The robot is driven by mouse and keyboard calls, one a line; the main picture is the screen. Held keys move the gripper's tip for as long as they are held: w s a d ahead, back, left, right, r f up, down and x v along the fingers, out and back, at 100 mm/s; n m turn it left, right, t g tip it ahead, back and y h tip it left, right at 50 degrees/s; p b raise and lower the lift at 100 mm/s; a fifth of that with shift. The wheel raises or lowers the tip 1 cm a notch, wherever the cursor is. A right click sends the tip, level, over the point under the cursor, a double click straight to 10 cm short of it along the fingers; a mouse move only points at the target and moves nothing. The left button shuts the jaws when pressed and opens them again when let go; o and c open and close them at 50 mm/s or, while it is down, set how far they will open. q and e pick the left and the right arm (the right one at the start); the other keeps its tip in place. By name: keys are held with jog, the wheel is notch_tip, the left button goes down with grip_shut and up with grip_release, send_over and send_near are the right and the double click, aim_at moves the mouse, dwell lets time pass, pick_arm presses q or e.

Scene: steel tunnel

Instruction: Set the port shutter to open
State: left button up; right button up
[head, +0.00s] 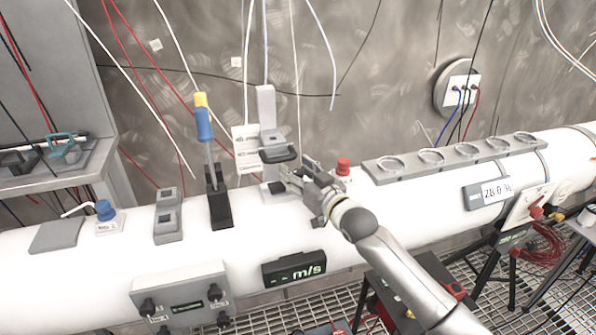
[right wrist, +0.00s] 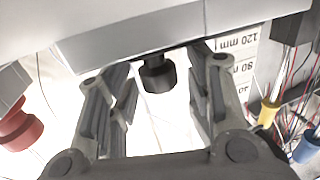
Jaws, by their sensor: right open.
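A grey upright fixture (head: 267,110) stands on the white pipe in the head view, with a dark block across its middle. I cannot tell for sure whether it is the port shutter, and no open or closed mark is readable. My right gripper (head: 284,180) is at the fixture, just below the dark block. In the right wrist view the gripper (right wrist: 163,85) is open, with a black knob (right wrist: 156,74) under a grey body between its fingers. The fingers appear apart from the knob. My left gripper is not in view.
A white scale card (head: 245,140) stands behind the fixture. A blue-and-yellow-handled tool (head: 203,120) stands in a black holder at its left. A red knob (head: 343,166) is close at the right. A grey rack with several round holes (head: 455,156) lies further right.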

jog(key=shift+s, duration=0.1)
jog(key=shift+c, duration=1)
grip_shut()
jog(key=shift+d, duration=0.35)
jog(key=d, duration=0.1)
jog(key=w+d, duration=0.1)
jog(key=d+b, duration=0.1)
jog(key=shift+w+d, duration=0.25)
jog(key=shift+d, duration=0.05)
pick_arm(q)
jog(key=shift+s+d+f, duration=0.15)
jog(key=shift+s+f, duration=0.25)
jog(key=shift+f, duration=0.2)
pick_arm(e)
jog(key=shift+a, duration=0.1)
jog(key=shift+c, duration=0.6)
grip_release()
jog(key=o, duration=0.3)
jog(key=shift+d, duration=0.2)
